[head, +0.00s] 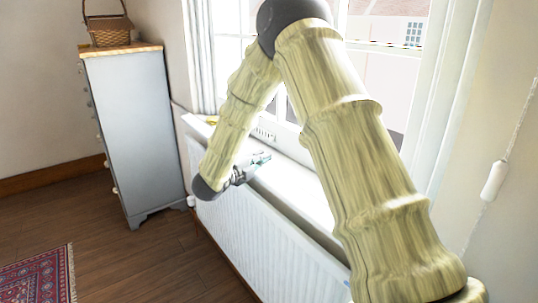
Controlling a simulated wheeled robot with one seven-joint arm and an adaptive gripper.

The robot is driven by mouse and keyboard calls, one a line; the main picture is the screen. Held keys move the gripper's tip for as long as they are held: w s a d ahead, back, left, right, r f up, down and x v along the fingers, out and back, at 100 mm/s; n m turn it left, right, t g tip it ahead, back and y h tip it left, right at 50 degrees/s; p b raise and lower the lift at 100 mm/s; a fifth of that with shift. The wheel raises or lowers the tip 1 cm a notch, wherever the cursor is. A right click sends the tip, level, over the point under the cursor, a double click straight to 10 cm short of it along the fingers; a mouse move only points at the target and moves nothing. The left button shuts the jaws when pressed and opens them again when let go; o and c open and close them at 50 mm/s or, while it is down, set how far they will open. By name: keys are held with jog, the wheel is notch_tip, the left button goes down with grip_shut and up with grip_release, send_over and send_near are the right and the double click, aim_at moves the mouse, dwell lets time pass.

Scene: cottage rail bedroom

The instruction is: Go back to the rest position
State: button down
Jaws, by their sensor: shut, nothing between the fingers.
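My gripper (262,158) is near the middle of the head view, at the end of my arm, over or beside the white window sill (302,181). It points to the right and its fingers look shut, with nothing seen between them. The fingers are small here. My arm covers a large part of the window and the right part of the sill. A small yellow thing (212,120) lies at the far left end of the sill; it is too small to make out.
A white radiator (250,232) runs below the sill. A tall grey chest of drawers (135,130) with a wicker basket (108,34) on top stands at the left. A blind cord with a white pull (494,181) hangs at the right. The wooden floor (150,262) is clear beside a red rug (40,278).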

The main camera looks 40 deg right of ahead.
jog(key=shift+s+a, duration=0.1)
jog(key=shift+a, duration=0.25)
jog(key=shift+r, duration=0.1)
